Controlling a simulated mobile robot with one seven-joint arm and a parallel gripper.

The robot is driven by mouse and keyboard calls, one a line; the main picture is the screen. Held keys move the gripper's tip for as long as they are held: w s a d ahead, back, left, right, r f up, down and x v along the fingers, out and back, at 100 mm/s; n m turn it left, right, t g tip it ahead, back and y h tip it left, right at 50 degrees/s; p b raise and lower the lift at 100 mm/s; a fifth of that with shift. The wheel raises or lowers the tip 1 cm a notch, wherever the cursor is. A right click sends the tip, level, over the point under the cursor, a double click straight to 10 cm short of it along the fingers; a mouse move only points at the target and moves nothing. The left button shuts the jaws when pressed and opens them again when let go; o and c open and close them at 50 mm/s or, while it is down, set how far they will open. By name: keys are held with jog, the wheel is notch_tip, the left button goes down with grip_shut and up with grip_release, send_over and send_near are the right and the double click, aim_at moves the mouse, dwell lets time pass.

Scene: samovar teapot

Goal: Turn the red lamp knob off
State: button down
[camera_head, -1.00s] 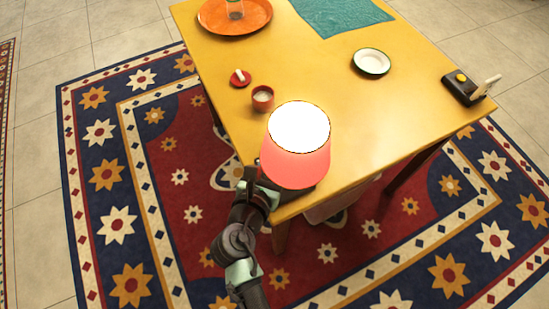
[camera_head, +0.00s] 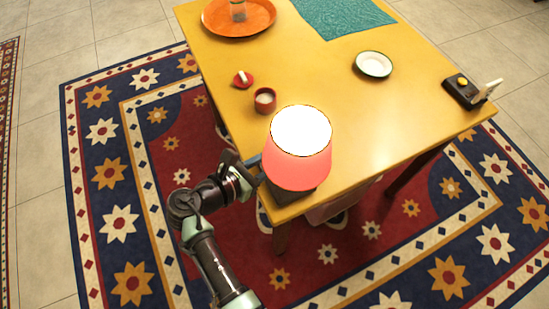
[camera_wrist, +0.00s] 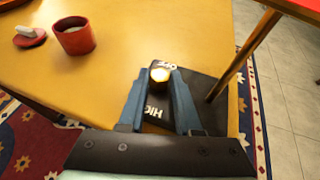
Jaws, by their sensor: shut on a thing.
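The red lamp (camera_head: 296,165) stands at the near corner of the table, its shade glowing bright. In the wrist view its dark base (camera_wrist: 200,92) carries white lettering that reads OFF near the top and HIGH, partly covered, near the bottom.
The yellow table (camera_head: 330,75) holds a red cup (camera_head: 265,100) and a small red dish (camera_head: 243,80) close behind the lamp. A white plate (camera_head: 373,64), orange tray (camera_head: 238,17), teal cloth (camera_head: 340,14) and dark box (camera_head: 466,89) lie farther off. The lamp's slanted post (camera_wrist: 245,52) rises close right of my fingers.

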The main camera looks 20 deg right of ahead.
jog(key=m+g+b, duration=0.2)
jog(key=m+g, duration=0.1)
jog(key=w+m+g+b, duration=0.1)
jog(key=g, duration=0.1)
jog(key=shift+a+f+m+h, duration=0.1)
jog(key=shift+f+m+h, duration=0.1)
jog(key=shift+m+h, duration=0.15)
jog(key=m+g+b, duration=0.1)
jog(key=g+b, duration=0.1)
jog(key=m+g+y+b, duration=0.1)
jog(key=m+g, duration=0.1)
jog(key=shift+w+m+b, duration=0.2)
jog(key=shift+m+b, duration=0.05)
jog(key=shift+b, duration=0.15)
jog(key=shift+r+m+g+y+b, duration=0.1)
jog(key=shift+m+g+y+b, duration=0.45)
jog(key=shift+m+g+b, duration=0.6)
jog(key=c, duration=0.6)
grip_release()
jog(key=shift+w+d, duration=0.1)
jog(key=shift+d, duration=0.1)
jog(key=shift+r, duration=0.2)
